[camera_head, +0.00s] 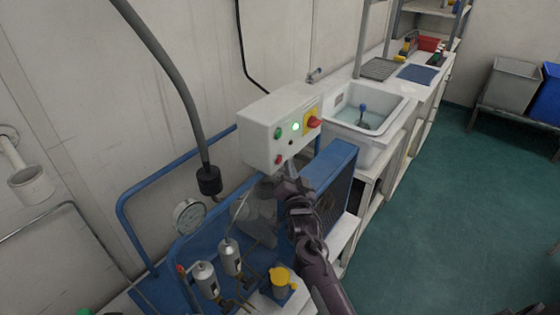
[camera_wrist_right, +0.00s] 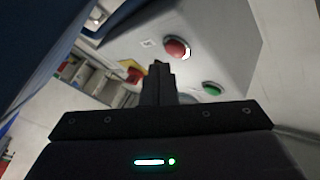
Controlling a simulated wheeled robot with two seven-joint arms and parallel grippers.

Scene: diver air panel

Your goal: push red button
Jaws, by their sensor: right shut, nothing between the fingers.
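The red button (camera_head: 278,159) is on the lower left of the front face of a white control box (camera_head: 262,142). A green button (camera_head: 279,133) is above it, with a lit green lamp (camera_head: 295,127) and a red-and-yellow rotary switch (camera_head: 313,121) to the right. My right gripper (camera_head: 279,183) is just below the box, its fingers shut and empty. In the right wrist view the red button (camera_wrist_right: 176,49) is beyond the shut fingertips (camera_wrist_right: 158,70), slightly to their right, with a gap that I cannot measure. The green button (camera_wrist_right: 212,88) shows lower right. My left gripper is not in view.
A blue-framed machine with a pressure gauge (camera_head: 188,216), a grey hose (camera_head: 172,80) and metal cylinders (camera_head: 206,279) stands left of and below my right arm. A blue panel (camera_head: 338,165) is close on its right. A white sink (camera_head: 372,112) lies behind.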

